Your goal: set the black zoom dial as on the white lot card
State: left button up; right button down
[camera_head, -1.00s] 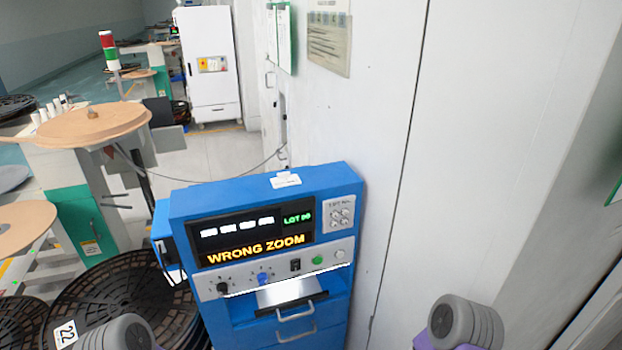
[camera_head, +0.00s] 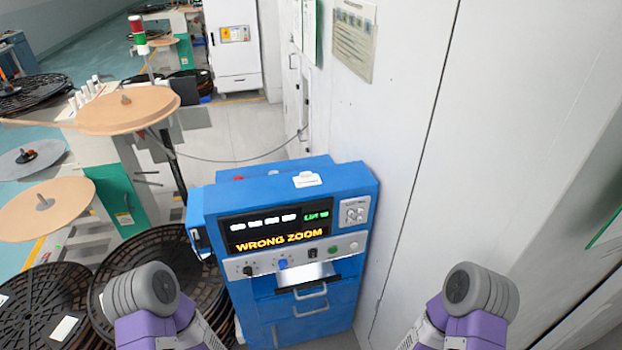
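The blue rewind station (camera_head: 282,200) stands against the white wall. Its display (camera_head: 280,228) reads "WRONG ZOOM" in orange, with a green lot field at its right end. The black zoom dial (camera_head: 248,271) appears to be the small black knob at the left end of the grey control strip. Its pointer setting is too small to read. A small white card (camera_head: 307,180) lies on top of the station; its writing cannot be read, and I cannot tell whether it is the lot card. My purple and grey arm parts show at the bottom, but neither gripper is in view.
A blue knob (camera_head: 282,264), a black switch (camera_head: 312,253) and a green button (camera_head: 332,249) share the strip. A white sheet (camera_head: 305,271) lies below it, above drawer handles. Black reels (camera_head: 150,265) crowd the left side. The wall (camera_head: 400,150) closes the right.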

aim_at(247, 271)
jog(key=u, duration=0.5)
jog(key=k, duration=1.2)
jog(key=u, duration=1.35)
jog(key=i, duration=1.15)
jog(key=z, duration=0.95)
jog(key=i, duration=0.4)
jog(key=z, duration=0.45)
